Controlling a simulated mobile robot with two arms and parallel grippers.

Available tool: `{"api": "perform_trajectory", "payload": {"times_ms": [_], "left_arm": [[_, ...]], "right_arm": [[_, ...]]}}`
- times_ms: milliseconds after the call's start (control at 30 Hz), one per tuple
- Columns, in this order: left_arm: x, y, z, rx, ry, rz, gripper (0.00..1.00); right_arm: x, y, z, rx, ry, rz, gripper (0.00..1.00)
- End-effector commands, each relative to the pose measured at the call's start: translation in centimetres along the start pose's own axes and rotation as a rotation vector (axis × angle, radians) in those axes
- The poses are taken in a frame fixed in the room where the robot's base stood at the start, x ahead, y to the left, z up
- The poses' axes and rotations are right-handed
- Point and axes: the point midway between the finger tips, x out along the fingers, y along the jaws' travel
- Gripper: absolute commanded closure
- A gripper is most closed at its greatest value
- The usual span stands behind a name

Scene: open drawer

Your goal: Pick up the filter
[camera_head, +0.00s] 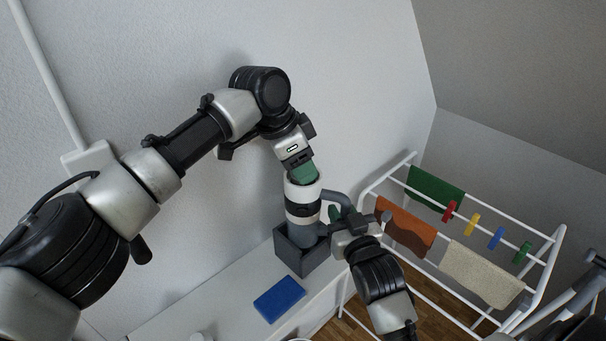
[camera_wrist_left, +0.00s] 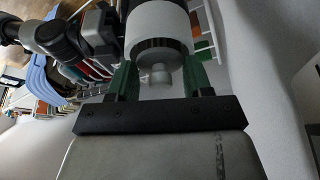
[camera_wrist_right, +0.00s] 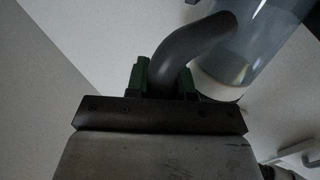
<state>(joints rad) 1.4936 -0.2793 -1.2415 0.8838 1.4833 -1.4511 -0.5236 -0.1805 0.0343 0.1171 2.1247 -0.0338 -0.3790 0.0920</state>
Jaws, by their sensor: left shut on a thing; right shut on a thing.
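A hand-vacuum-like canister stands upright in the head view, with a white upper ring (camera_head: 303,191), a dark band and a translucent grey body (camera_head: 301,231). The filter, a dark ribbed piece with a pale knob (camera_wrist_left: 158,75), shows at the end of the white cylinder (camera_wrist_left: 158,22) in the left wrist view. My left gripper (camera_head: 303,174) is at the canister's top, shut on that knob. My right gripper (camera_head: 340,214) is shut on the curved grey handle (camera_wrist_right: 190,48) at the canister's side. How far the filter sits inside the ring is hidden.
The canister's lower end is in a dark grey box (camera_head: 290,256) on a white surface. A white drying rack (camera_head: 545,262) with cloths and coloured pegs stands at the right. A wall is close behind.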

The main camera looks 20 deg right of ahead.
Motion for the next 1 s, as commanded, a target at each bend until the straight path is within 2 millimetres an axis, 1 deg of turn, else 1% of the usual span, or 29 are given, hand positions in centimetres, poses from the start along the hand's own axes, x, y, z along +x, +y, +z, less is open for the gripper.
{"api": "perform_trajectory", "payload": {"times_ms": [167,267,367,600,700,800,1000], "left_arm": [[-0.2,0.0,-0.1,0.000,0.001,-0.002,0.72],[-0.9,0.0,-0.4,0.001,0.003,-0.003,0.73],[-2.4,0.0,-1.1,0.002,0.004,-0.003,0.73],[-6.8,0.0,-2.9,0.002,0.002,-0.003,0.73],[-8.2,0.0,-3.4,0.001,0.001,-0.003,0.73],[-9.2,0.0,-3.9,0.001,0.002,-0.002,0.73],[-10.4,0.0,-4.3,0.000,0.001,-0.001,0.73]], "right_arm": [[0.0,0.0,0.1,0.000,-0.002,-0.001,1.00],[0.0,0.0,0.1,0.000,-0.002,-0.001,1.00],[0.0,0.0,0.1,0.000,-0.002,-0.001,1.00],[0.0,0.0,0.1,0.000,-0.002,-0.001,1.00],[0.0,0.0,0.1,0.000,-0.002,-0.001,1.00],[0.0,0.0,0.1,0.000,-0.003,-0.001,1.00],[0.0,0.0,0.1,0.000,-0.003,-0.001,1.00]]}}
